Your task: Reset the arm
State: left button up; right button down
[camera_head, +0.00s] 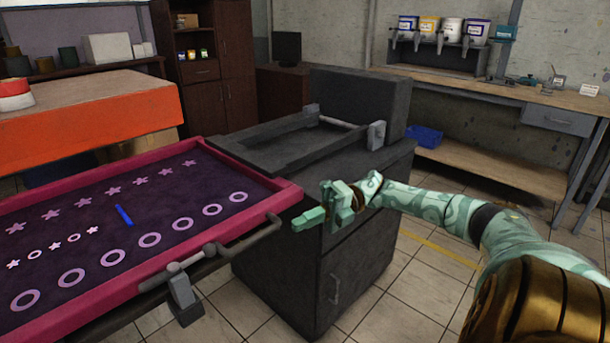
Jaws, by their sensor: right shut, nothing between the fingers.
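My right arm comes in from the right side of the head view, patterned in pale green with a gold upper part. Its right gripper (296,222) is shut and empty, with the fingers pointing left. It is in front of the dark grey machine cabinet and just right of the pink-framed printing screen (283,199). I cannot tell whether it touches anything, but it looks free in the air. My left gripper is not in view.
The screen has a dark face with stars and rings and a blue stick (124,215) on it. A metal handle bar (210,252) juts from its near edge. The grey cabinet (290,260) stands close behind my gripper. A workbench (500,92) with paint buckets is at the back right. Tiled floor is clear below.

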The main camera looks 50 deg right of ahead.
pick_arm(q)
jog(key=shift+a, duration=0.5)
